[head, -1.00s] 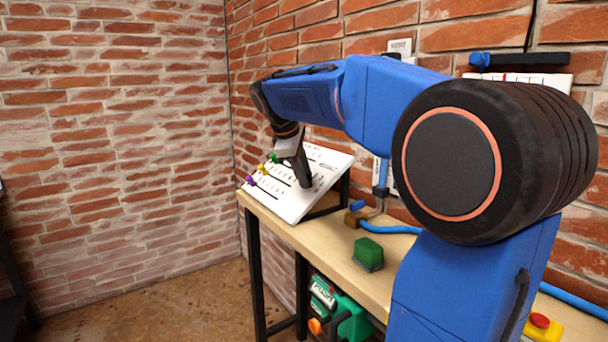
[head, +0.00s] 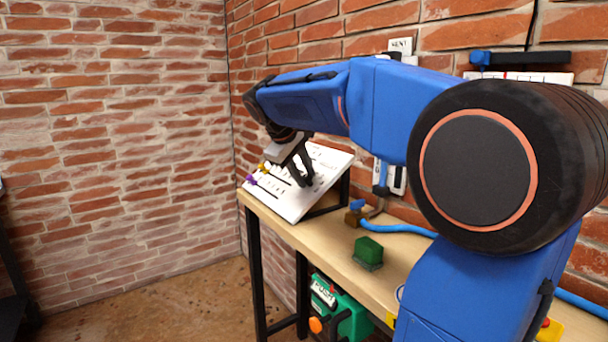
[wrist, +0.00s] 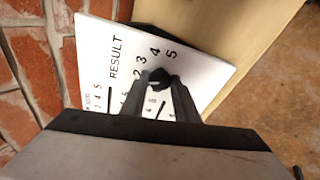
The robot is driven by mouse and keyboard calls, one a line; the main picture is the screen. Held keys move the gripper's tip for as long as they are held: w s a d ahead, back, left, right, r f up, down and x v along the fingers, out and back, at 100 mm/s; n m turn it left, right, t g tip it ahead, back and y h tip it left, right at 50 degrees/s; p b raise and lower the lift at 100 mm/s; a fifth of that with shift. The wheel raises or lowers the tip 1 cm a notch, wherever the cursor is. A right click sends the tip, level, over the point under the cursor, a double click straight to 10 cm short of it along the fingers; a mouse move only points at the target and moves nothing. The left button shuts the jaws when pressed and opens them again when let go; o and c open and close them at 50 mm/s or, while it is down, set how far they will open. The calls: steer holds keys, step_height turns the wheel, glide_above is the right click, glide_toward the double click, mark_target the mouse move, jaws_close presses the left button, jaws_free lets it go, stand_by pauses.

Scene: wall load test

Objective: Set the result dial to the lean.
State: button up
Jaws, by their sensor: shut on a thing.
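A white sloped panel (head: 285,197) stands on the far end of the bench. In the wrist view the panel (wrist: 97,50) shows the word RESULT and the numbers 2, 3, 4 and 5 in an arc. The result dial's dark knob (wrist: 159,74) sits below these numbers. My gripper (wrist: 158,84) is shut on this knob, with a finger on each side. Where the pointer aims cannot be told. In the head view my gripper (head: 305,181) is at the panel's right part and hides the dial.
Purple (head: 251,180) and yellow (head: 262,168) knobs sit at the panel's left edge. A green block (head: 368,252), a brass fitting (head: 353,217) and a blue hose (head: 398,229) lie on the bench (head: 330,250). A white scale (head: 520,77) hangs on the brick wall.

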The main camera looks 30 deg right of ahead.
steer(key=o, duration=1.1)
steer(key=shift+c, duration=0.2)
steer(key=shift+r, duration=0.1)
steer(key=v, duration=1.7)
steer(key=shift+s+a, duration=0.1)
steer(key=shift+a, duration=0.05)
